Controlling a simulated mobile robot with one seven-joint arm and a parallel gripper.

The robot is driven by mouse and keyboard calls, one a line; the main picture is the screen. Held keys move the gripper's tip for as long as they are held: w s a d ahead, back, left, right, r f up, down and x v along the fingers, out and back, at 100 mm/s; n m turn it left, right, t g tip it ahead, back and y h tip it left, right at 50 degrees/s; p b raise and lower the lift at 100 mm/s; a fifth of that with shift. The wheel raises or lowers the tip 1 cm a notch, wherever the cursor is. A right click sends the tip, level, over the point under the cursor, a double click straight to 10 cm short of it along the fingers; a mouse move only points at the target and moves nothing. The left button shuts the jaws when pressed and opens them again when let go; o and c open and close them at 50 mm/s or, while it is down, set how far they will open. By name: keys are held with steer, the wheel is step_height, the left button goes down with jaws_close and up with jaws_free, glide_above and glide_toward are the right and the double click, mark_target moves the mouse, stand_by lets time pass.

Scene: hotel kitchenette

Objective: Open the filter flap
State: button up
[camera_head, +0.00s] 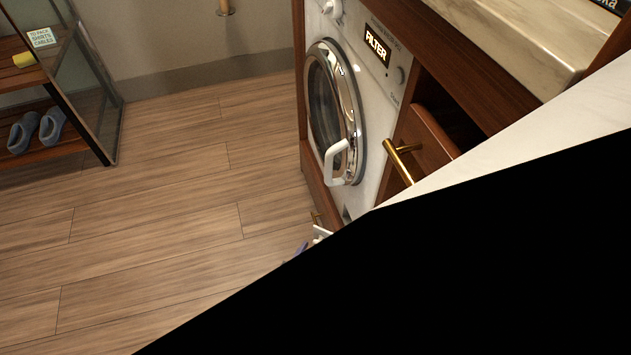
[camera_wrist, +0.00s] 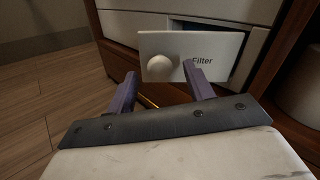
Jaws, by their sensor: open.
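In the wrist view the filter flap (camera_wrist: 212,45) is a white panel with a round white knob (camera_wrist: 160,68) and the word "Filter". It stands out from the white machine front, with a dark gap behind its upper right, so it looks partly open. My gripper (camera_wrist: 159,82) is open, its two purple fingers pointing at the flap, one on each side below the knob. Contact cannot be told. In the head view the washing machine (camera_head: 388,98) shows a lit FILTER display (camera_head: 377,50). A purple fingertip (camera_head: 301,248) shows low beside its base; the flap there is mostly hidden.
The round machine door (camera_head: 340,110) looks closed, with a white handle. A wooden drawer (camera_head: 427,135) with a brass handle juts out to the right. A shoe rack (camera_head: 70,85) stands far left. The floor (camera_head: 150,220) between is clear. Black covers the head view's lower right.

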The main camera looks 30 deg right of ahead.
steer(key=v, duration=1.1)
steer(key=shift+s+a+p, duration=0.2)
steer(key=shift+a+p, duration=0.1)
steer(key=shift+a, duration=0.05)
